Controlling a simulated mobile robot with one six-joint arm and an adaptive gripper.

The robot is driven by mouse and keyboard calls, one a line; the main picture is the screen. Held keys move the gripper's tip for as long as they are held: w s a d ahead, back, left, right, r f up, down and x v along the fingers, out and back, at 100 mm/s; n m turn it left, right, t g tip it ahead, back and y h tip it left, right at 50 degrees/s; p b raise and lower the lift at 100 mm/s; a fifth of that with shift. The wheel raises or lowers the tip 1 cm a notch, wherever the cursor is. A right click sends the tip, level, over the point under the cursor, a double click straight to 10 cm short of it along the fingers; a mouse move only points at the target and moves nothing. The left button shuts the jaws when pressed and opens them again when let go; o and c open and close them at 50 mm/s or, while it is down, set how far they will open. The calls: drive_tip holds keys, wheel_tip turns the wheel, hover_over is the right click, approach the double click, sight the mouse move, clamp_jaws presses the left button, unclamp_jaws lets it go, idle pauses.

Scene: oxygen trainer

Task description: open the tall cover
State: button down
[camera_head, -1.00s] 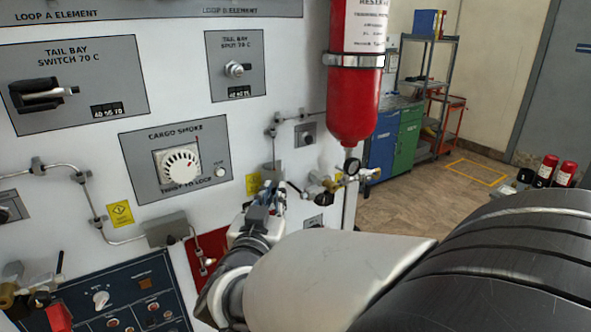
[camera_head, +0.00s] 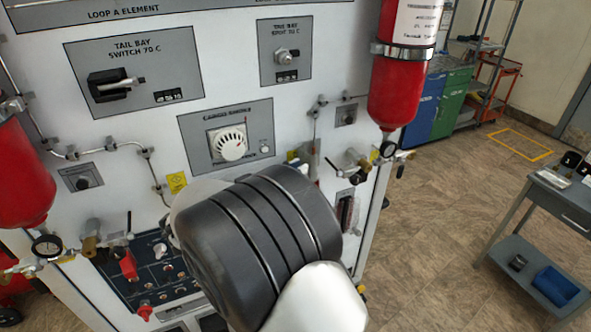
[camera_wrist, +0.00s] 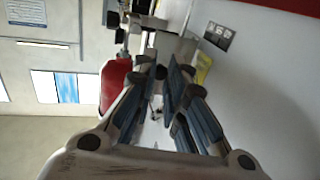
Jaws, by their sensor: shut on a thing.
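My gripper (camera_wrist: 170,75) shows in the wrist view with its blue-grey fingers drawn together. A grey box-like piece (camera_wrist: 178,47), seemingly the tall cover, stands against the white panel at the fingertips. The fingers appear shut on its edge, but the contact is mostly hidden between them. How far the cover stands open cannot be told. In the head view my dark arm joint blocks the gripper and most of the cover.
A red bottle (camera_head: 398,90) with a gauge and valve hangs right of the work area. Another red bottle (camera_head: 22,175) is at the left. The cargo smoke dial (camera_head: 228,144) is above my arm. A grey table (camera_head: 558,200) stands at the right, with open floor before it.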

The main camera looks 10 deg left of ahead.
drive_tip(key=shift+r, duration=0.35)
drive_tip(key=c, duration=1.9)
unclamp_jaws()
drive_tip(key=shift+w, duration=0.1)
drive_tip(key=shift+c, duration=0.2)
drive_tip(key=shift+o, duration=0.3)
drive_tip(key=shift+f, duration=0.1)
drive_tip(key=shift+f, duration=0.1)
drive_tip(key=v, duration=0.7)
drive_tip(key=shift+s+a, duration=0.15)
drive_tip(key=shift+s, duration=0.05)
